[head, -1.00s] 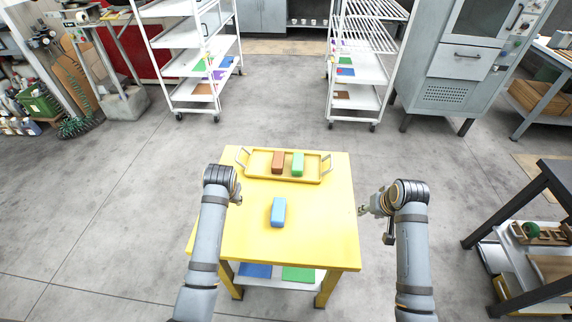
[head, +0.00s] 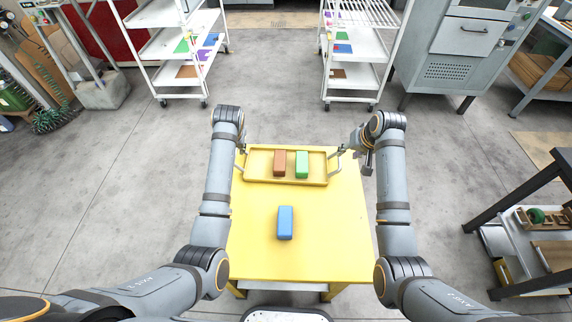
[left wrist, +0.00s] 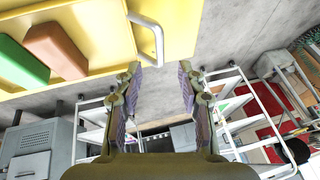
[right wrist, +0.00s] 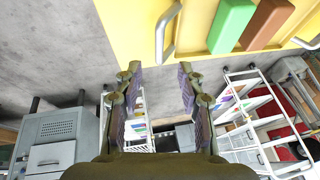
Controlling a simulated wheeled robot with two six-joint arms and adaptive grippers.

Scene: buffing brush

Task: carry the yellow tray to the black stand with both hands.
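The yellow tray (head: 255,181) lies at the far end of the yellow table, with a brown block (head: 280,163) and a green block (head: 302,165) in it. My left gripper (head: 242,146) is at the tray's left end. In the left wrist view it is open, and the metal handle (left wrist: 150,38) is just ahead of its fingertips. My right gripper (head: 352,146) is at the right end. In the right wrist view it is open, with the other handle (right wrist: 163,32) just ahead of its fingertips. Both are empty. The black stand (head: 515,188) is at the right edge.
A blue block (head: 285,222) stands on the yellow table (head: 335,240), nearer me than the tray. White shelf racks (head: 170,75) and (head: 350,72) stand at the back. Open grey floor lies between the table and the black stand.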

